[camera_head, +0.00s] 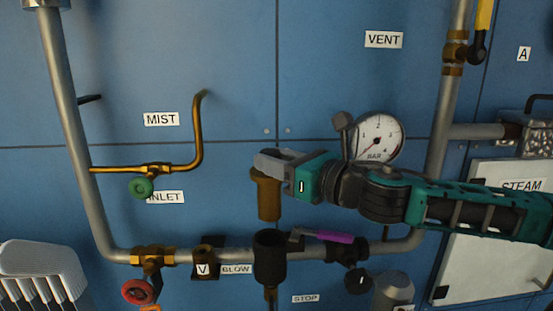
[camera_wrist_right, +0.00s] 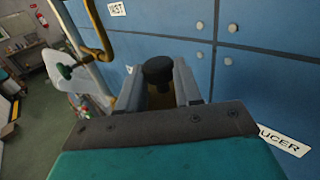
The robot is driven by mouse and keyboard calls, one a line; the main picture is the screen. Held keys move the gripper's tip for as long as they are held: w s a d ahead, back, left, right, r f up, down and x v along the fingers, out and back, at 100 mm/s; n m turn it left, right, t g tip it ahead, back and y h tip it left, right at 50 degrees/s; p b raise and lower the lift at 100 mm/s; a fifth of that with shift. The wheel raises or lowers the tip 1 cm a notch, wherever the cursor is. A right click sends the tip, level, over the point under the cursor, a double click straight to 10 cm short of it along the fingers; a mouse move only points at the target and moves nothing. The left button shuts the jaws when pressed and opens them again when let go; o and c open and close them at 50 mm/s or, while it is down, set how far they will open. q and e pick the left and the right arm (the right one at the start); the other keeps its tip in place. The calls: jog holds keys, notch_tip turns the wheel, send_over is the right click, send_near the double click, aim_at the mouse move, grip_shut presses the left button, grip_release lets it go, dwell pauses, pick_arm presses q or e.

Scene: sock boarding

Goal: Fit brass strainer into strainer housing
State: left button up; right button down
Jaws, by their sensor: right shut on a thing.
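The brass strainer (camera_head: 269,198) is a brown-gold cylinder hanging upright in the middle of the head view. My right gripper (camera_head: 268,165) is shut on its top end. In the right wrist view, a dark round cap (camera_wrist_right: 158,70) shows between my gripper's two fingers (camera_wrist_right: 160,92), with a little brass below it. The strainer housing (camera_head: 270,260) is a dark, open-topped cylinder on the grey pipe. The strainer's lower end is just above the housing's mouth, roughly in line with it. A small gap seems to show between them. My left gripper is in neither view.
A purple-handled lever (camera_head: 328,236) sits right of the housing. A pressure gauge (camera_head: 379,137) stands behind my right arm. A red handwheel (camera_head: 138,291) and a green handwheel (camera_head: 141,187) are at left. The grey pipe (camera_head: 73,140) runs around; the blue panel above is mostly clear.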

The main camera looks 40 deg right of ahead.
aim_at(279, 184)
notch_tip(279, 184, down, 3)
jog(key=shift+b, duration=0.95)
jog(key=shift+f+b, duration=0.5)
jog(key=shift+f, duration=0.1)
jog(key=shift+p, duration=0.55)
dwell(0.3)
dwell(0.3)
